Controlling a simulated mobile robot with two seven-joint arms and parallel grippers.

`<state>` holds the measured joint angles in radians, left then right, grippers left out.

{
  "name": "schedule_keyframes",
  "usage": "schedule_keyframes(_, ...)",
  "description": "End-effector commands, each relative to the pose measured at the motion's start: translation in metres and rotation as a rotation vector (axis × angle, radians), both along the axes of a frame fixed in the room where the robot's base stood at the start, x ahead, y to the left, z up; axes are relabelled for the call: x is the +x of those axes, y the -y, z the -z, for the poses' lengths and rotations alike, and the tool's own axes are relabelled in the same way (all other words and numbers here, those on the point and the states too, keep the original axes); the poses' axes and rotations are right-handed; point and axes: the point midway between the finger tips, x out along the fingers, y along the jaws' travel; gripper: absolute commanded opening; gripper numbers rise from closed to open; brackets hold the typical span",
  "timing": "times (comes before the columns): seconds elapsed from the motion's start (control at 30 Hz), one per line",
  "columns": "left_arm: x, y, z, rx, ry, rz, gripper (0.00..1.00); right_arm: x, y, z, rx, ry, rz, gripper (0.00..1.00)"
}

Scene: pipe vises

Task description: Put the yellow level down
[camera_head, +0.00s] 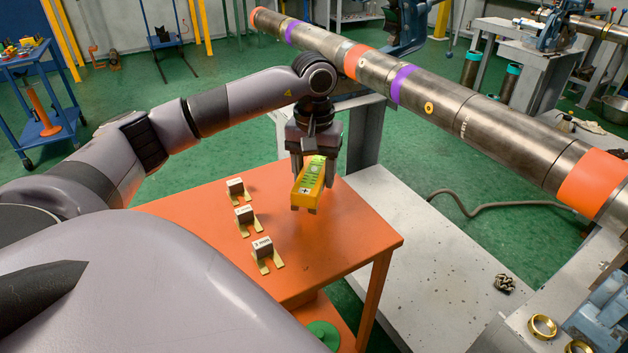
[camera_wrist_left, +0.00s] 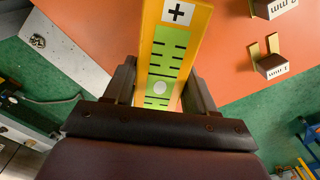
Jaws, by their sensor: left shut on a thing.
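The yellow level (camera_head: 309,183) has a green scale face and a plus mark at its near end. My left gripper (camera_head: 312,160) points down over the orange table (camera_head: 350,235) and is shut on the level. In the left wrist view the level (camera_wrist_left: 172,50) sits between the fingers of my left gripper (camera_wrist_left: 160,95). The level appears to be above the table top, near its far right part; the exact gap cannot be told. My right gripper is not in view.
Several grey blocks with brass feet, including the nearest block (camera_head: 262,247), stand in a row left of the level. A long steel pipe (camera_head: 440,98) with coloured bands runs behind and to the right. The table's right front part is clear.

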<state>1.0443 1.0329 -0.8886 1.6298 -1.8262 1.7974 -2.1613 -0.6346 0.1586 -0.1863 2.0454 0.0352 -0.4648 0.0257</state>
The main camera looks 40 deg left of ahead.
Motion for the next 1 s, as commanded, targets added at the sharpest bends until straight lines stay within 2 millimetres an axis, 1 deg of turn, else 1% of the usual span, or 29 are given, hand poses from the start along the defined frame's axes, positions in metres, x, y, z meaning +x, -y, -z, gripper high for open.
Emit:
schedule_keyframes(0.03, -0.001, 0.000, 0.009, 0.000, -0.002, 0.000, 0.01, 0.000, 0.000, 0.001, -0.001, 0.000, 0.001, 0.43)
schedule_keyframes(0.1, -0.001, 0.000, 0.020, -0.001, -0.003, 0.000, 0.01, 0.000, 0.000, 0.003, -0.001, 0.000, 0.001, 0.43)
schedule_keyframes(0.2, 0.000, 0.000, 0.031, 0.000, -0.001, 0.000, 0.01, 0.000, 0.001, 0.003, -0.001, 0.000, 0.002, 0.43)
schedule_keyframes(0.47, 0.000, 0.000, 0.032, 0.000, 0.001, 0.000, 0.01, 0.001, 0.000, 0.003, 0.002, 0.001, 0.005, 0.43)
schedule_keyframes(0.57, 0.000, 0.000, 0.035, 0.000, 0.001, 0.000, 0.01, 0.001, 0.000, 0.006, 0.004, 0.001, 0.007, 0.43)
schedule_keyframes(0.6, 0.000, 0.000, 0.036, 0.000, -0.001, 0.000, 0.59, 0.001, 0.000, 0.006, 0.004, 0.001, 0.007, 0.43)
schedule_keyframes(0.67, 0.000, 0.000, 0.036, 0.000, -0.001, 0.000, 0.78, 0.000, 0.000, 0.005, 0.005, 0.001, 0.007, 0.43)
schedule_keyframes(0.7, 0.000, 0.000, 0.036, 0.000, -0.001, 0.000, 0.81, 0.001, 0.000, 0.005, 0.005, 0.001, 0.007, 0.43)
schedule_keyframes(1.0, 0.000, 0.000, 0.033, 0.000, -0.001, 0.000, 0.81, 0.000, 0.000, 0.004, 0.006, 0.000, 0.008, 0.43)
